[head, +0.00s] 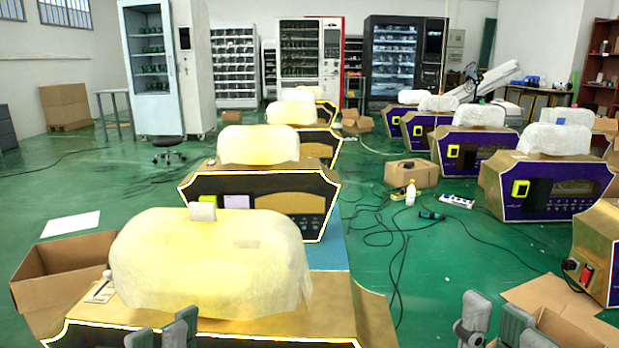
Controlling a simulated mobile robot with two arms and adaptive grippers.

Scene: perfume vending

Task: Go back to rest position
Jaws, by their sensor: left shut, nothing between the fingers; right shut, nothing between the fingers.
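My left gripper (163,333) shows only its grey tips at the bottom edge, left of centre. It is shut and empty, in front of the nearest perfume machine (345,312). The rest of both grippers is cut off by the frame.
A row of gold and black machines with pale wrapped tops runs back from the nearest one. Purple and gold machines (552,188) line the right. An open cardboard box (58,262) lies at left. Cables (395,232) cross the green floor between the rows.

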